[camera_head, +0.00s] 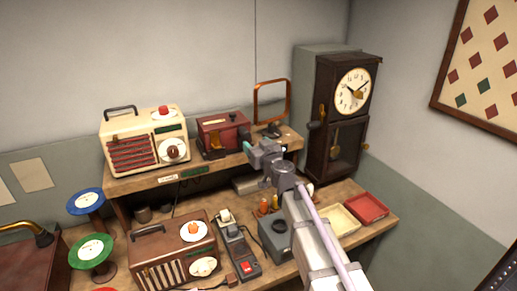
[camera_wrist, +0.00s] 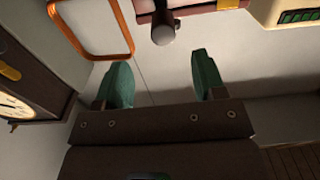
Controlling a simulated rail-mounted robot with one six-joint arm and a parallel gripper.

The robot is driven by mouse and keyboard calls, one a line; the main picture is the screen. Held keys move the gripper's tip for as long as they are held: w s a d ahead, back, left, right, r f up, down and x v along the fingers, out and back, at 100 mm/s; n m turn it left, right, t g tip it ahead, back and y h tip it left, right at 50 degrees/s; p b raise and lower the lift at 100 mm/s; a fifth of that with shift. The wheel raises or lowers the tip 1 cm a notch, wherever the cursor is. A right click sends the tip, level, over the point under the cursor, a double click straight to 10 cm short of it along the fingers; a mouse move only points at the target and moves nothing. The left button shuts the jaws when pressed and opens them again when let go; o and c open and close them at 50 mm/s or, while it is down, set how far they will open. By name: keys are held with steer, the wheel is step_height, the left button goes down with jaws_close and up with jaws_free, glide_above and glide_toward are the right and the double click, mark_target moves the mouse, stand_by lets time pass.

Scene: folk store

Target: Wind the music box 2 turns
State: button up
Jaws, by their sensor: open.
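The music box is most likely the small dark-red box (camera_head: 215,136) on the raised shelf, with a yellowish panel on its front. In the wrist view, only an edge of the red box (camera_wrist: 215,6) shows at the top. A dark shaft with a round grey end, seemingly its winding knob (camera_wrist: 163,32), sticks out from it. My gripper (camera_wrist: 160,62) is open, with its two green fingers apart and nothing between them. The knob appears beyond the fingertips, roughly centred between them, with no visible contact. In the head view my gripper (camera_head: 247,146) is at the box's right front.
A cream radio (camera_head: 118,128) stands left of the box, and an orange-framed stand (camera_head: 257,103) behind right. A tall dark clock (camera_head: 320,140) stands further right. Below are a brown radio (camera_head: 165,246), a grey device (camera_head: 238,250) and red and cream trays (camera_head: 367,208).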

mark_target(247, 136)
steer(key=x, duration=0.9)
steer(key=shift+a, duration=0.15)
steer(key=shift+s, duration=0.1)
steer(key=shift+c, duration=0.5)
steer(key=c, duration=0.7)
